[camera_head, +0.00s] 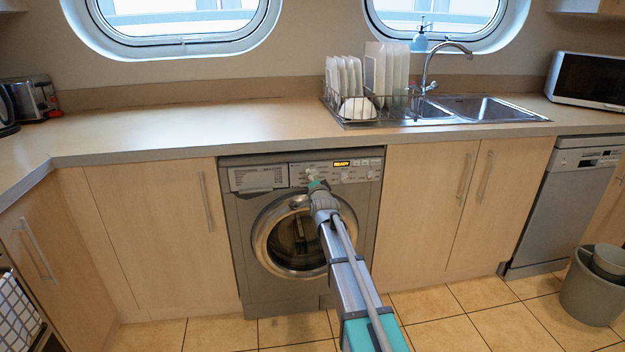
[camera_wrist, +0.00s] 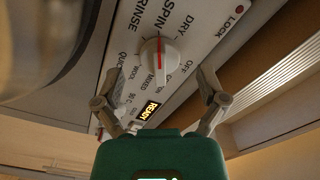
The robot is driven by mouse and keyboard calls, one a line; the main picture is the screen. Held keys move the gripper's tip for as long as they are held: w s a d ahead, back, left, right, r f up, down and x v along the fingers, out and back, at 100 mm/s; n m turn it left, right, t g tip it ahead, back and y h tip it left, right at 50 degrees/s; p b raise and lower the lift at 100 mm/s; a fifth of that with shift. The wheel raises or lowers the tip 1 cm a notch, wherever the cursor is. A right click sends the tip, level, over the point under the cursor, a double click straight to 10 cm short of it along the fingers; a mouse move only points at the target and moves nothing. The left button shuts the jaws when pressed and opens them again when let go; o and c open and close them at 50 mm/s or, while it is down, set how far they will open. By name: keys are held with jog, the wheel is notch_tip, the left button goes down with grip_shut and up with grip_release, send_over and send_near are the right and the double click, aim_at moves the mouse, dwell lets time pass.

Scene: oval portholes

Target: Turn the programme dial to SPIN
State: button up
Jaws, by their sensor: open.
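The programme dial (camera_wrist: 158,66) is a pale round knob with a raised grip and a red line, seen in the wrist view. The red line runs nearly up and down in the picture, its upper end towards the SPIN lettering and its lower side towards MIXED. RINSE and DRY stand either side of SPIN. My gripper (camera_wrist: 158,74) is open, one finger on each side of the dial, with gaps showing; I see no contact. In the head view my gripper (camera_head: 316,184) is at the control panel of the washing machine (camera_head: 238,215) and largely covers the dial.
A lit READY display (camera_wrist: 149,110) is beside the dial; LOCK with a red mark lies at the panel's upper right. The worktop (camera_head: 180,128) overhangs the machine. A dish rack (camera_head: 350,112) and sink (camera_head: 485,107) are above right. A grey bin (camera_head: 590,295) stands far right.

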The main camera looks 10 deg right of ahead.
jog(key=s, duration=1)
jog(key=shift+s, duration=0.3)
jog(key=s+a+f+n+g, duration=0.1)
jog(key=s+f+n+g, duration=0.6)
jog(key=s+f+g, duration=0.5)
jog(key=s+f+n+g, duration=0.3)
jog(key=s, duration=0.8)
jog(key=s+f+n+g, duration=0.2)
jog(key=s+f+g, duration=0.1)
jog(key=s, duration=0.7)
notch_tip(320, 180, up, 33)
jog(key=p, duration=3.3)
jog(key=shift+d+f, duration=0.15)
jog(key=shift+d, duration=0.05)
